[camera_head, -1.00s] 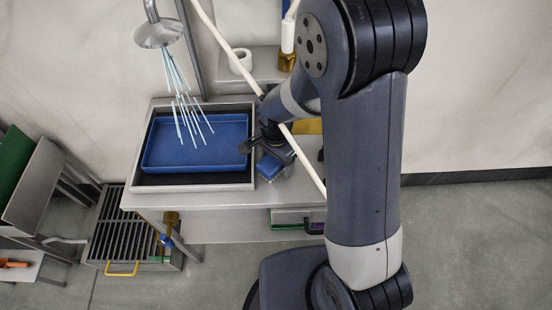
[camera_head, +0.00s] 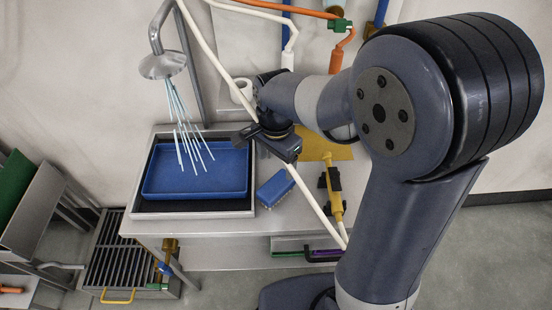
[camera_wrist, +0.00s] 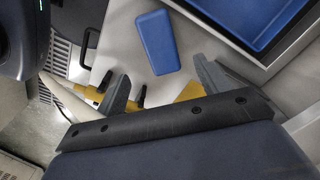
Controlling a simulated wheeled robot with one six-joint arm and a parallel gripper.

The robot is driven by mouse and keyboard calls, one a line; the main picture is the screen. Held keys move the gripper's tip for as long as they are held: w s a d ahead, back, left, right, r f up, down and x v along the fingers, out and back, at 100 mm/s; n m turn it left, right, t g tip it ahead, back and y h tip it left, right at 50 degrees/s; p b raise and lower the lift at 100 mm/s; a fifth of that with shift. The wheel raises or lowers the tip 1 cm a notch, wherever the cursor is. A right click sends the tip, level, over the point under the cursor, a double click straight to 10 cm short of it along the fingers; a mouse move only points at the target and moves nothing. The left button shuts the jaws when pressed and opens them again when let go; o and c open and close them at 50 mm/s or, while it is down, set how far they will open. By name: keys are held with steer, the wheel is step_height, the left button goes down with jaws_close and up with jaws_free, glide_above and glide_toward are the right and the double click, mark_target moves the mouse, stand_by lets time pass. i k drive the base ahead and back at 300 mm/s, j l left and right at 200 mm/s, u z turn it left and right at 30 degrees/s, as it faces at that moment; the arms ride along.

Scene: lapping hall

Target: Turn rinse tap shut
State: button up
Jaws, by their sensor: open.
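Pale blue water streaks (camera_head: 184,120) fall from the metal shower head (camera_head: 162,65) toward the blue tray (camera_head: 198,172) in the sink. A white pipe (camera_head: 289,50) comes down the wall; its lower end is hidden behind my arm, and I cannot make out the tap's handle. Below the bench at the left, a brass valve (camera_head: 169,246) with a small blue part shows. My gripper (camera_head: 270,142) is over the bench, right of the sink. In the wrist view my gripper (camera_wrist: 160,84) has its two fingers apart, with nothing between them.
A blue block-shaped brush (camera_head: 274,188) lies on the bench; it also shows in the wrist view (camera_wrist: 157,42). A yellow tool with black parts (camera_head: 335,190) is at right, near a slanting white hose (camera_head: 308,200). Orange pipes (camera_head: 336,58) with a green fitting run along the wall.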

mark_target(164, 268)
steer(key=u, duration=1.85)
steer(key=j+u, duration=0.15)
steer(key=i+j+z, duration=0.25)
